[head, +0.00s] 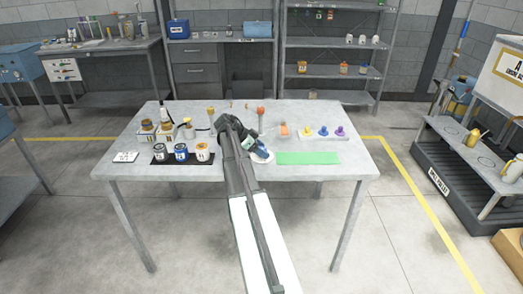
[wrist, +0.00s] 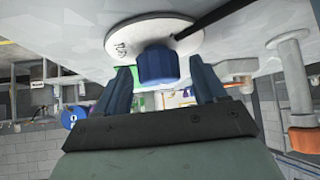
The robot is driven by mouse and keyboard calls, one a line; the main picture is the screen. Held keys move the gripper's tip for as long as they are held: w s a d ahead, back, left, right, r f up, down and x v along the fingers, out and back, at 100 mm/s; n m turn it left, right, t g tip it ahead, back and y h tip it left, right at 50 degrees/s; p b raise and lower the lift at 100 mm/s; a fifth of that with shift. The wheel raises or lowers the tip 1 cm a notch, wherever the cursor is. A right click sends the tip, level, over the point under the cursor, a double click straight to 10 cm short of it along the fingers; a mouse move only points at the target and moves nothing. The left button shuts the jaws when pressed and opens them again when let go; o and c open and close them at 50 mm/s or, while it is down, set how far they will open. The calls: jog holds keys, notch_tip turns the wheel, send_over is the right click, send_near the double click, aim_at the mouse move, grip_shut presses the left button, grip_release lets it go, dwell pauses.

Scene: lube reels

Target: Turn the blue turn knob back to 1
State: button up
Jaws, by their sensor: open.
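The blue turn knob (wrist: 157,66) is a ribbed cylinder on a round white dial plate (wrist: 154,38) in the wrist view. Dark marks show at the plate's left side, too small to read surely. A thin black bar (wrist: 218,17) reaches from the plate to the upper right. My gripper (wrist: 160,72) is open, one dark blue finger on each side of the knob, with visible gaps to it. In the head view my gripper (head: 257,150) is low over the table, and the white plate (head: 264,157) shows beside it. The knob is not clearly visible there.
On the grey table (head: 230,187), a black tray (head: 166,162) with several jars stands left of my arm. A green mat (head: 308,158) lies to the right, with a white tray of coloured knobs (head: 322,138) behind it. An orange-topped grey post (wrist: 292,85) shows at right in the wrist view.

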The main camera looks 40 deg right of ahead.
jog(key=shift+s+d+f, duration=0.1)
jog(key=shift+d+f, duration=0.05)
jog(key=shift+c, duration=0.5)
jog(key=c, duration=0.9)
